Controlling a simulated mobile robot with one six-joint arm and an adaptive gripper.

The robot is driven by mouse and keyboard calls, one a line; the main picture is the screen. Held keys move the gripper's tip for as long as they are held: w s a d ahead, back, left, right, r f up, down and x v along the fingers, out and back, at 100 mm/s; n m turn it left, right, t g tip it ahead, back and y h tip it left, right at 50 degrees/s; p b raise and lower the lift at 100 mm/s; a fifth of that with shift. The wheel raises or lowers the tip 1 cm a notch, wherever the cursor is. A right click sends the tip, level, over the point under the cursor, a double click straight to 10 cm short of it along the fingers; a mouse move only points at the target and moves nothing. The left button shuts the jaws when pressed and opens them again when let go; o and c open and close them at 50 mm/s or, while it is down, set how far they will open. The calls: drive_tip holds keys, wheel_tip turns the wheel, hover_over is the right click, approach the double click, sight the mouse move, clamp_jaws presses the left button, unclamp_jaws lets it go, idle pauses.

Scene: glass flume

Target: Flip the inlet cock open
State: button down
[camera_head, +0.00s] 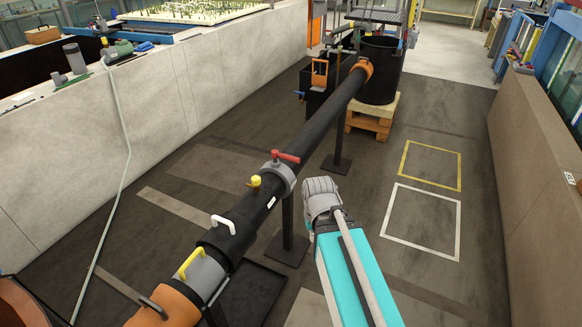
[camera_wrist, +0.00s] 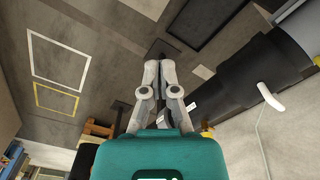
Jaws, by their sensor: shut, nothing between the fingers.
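A red lever (camera_head: 285,156) sits on top of a grey collar (camera_head: 278,175) around the long black pipe (camera_head: 320,120). It looks like a cock handle, but I see no label naming it as the inlet cock. A yellow knob (camera_head: 255,181) stands on the pipe just nearer than the collar. My gripper (camera_wrist: 160,66) is shut and empty in the wrist view, pointing at the floor beside the pipe. In the head view my arm's grey end is right of the collar, apart from the red lever. The red lever does not show in the wrist view.
White (camera_head: 223,223) and yellow (camera_head: 190,263) handles stand on the pipe's near part; the white one also shows in the wrist view (camera_wrist: 270,97). A black bin (camera_head: 378,85) stands on a pallet (camera_head: 372,122) at the far end. The floor right of the pipe is open.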

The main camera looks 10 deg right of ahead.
drive_tip(key=w+d+f+n+t+h+b, duration=0.1)
drive_tip(key=w+d+f+n+t+b, duration=0.15)
drive_tip(key=w+b, duration=0.35)
drive_tip(key=w+d+f+n+t+h+b, duration=0.25)
drive_tip(key=w+t+b, duration=0.2)
drive_tip(key=w, duration=0.35)
drive_tip(key=w+d+f+n+t+h+b, duration=0.1)
drive_tip(key=w+d+f+t+b, duration=0.15)
drive_tip(key=w+b, duration=0.4)
drive_tip(key=w+a+f+n+t+y+b, duration=0.3)
drive_tip(key=w+a+n+t+y+b, duration=0.4)
drive_tip(key=n+b, duration=0.7)
drive_tip(key=w+n+t+y, duration=0.1)
drive_tip(key=w+t, duration=0.1)
drive_tip(key=w, duration=0.1)
drive_tip(key=shift+w+a+n+t, duration=0.3)
drive_tip(key=shift+w+t, duration=0.05)
drive_tip(key=shift+w, duration=0.05)
drive_tip(key=shift+w, duration=0.1)
drive_tip(key=p, duration=0.1)
approach(285, 157)
drive_tip(key=w+a, duration=0.2)
drive_tip(key=w, duration=0.1)
drive_tip(key=shift+w+d+p, duration=0.35)
drive_tip(key=shift+w+d, duration=0.65)
drive_tip(key=shift+w, duration=0.25)
